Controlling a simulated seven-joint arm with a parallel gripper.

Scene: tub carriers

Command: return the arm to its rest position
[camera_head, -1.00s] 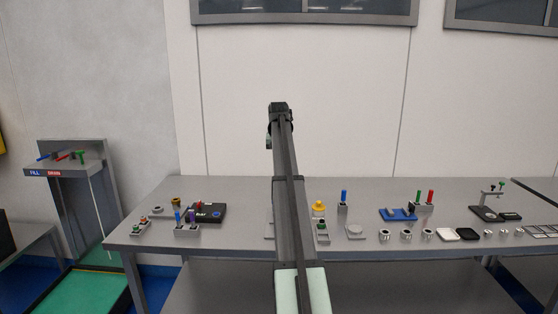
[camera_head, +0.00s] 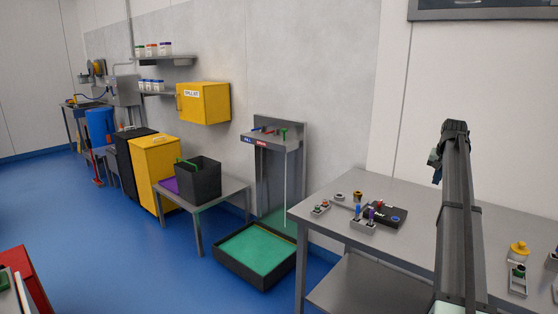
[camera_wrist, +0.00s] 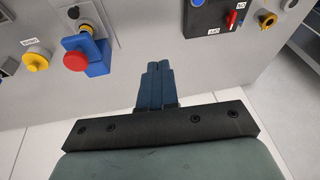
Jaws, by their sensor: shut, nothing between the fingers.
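My gripper (camera_wrist: 158,83) shows in the wrist view with its two dark fingers together and nothing between them. Its dark mounting bar (camera_wrist: 155,126) crosses the lower part of that view. The fingers point toward a grey surface (camera_wrist: 130,75) bearing controls, and they appear apart from them. In the head view my arm (camera_head: 455,200) rises at the right, in front of the grey workbench (camera_head: 335,187). I cannot make out the fingers there.
The wrist view shows a red knob on a blue block (camera_wrist: 97,62), a yellow button (camera_wrist: 37,60) and a black box (camera_wrist: 203,17). The head view shows a green-floored tray (camera_head: 257,250), a yellow bin (camera_head: 155,160) and open blue floor (camera_head: 120,260) at left.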

